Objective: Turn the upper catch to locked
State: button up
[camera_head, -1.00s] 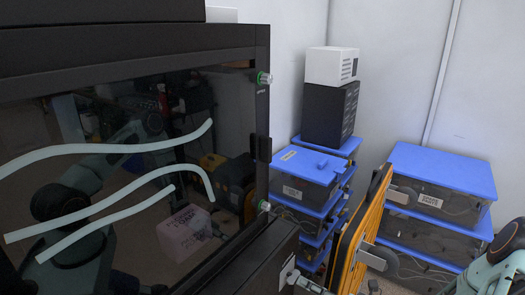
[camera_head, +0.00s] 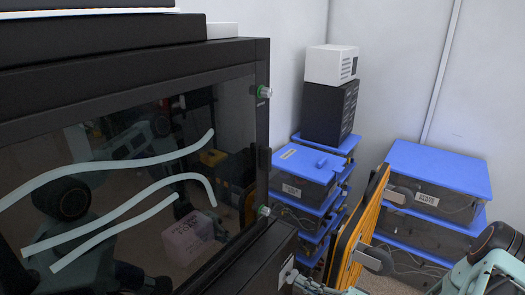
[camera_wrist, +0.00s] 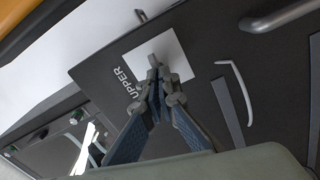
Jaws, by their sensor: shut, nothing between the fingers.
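In the wrist view, the upper catch (camera_wrist: 153,61) is a small grey piece on a white square plate (camera_wrist: 178,52), beside the printed word UPPER (camera_wrist: 127,83) on a dark panel. My gripper (camera_wrist: 156,88) is shut with its fingertips right at the catch and over the plate's lower edge. I cannot tell whether they touch it. The fingers hide part of the plate, and I cannot read whether the catch stands at locked. In the head view, the white plate (camera_head: 287,269) shows at the bottom on the dark box, with my gripper (camera_head: 297,279) beside it, small and partly unclear.
The wrist view shows a grey bar handle (camera_wrist: 288,15) and a thin white curved handle (camera_wrist: 237,90) on the panel. In the head view, a glass-fronted cabinet (camera_head: 262,55) fills the left. An orange-framed panel (camera_head: 355,230) stands close right, before stacked blue-lidded bins (camera_head: 440,170).

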jog(key=o, duration=0.5)
jog(key=shift+c, duration=0.2)
jog(key=shift+d, duration=0.15)
jog(key=shift+v, duration=1.2)
jog(key=n+b, duration=0.5)
jog(key=n, duration=1.4)
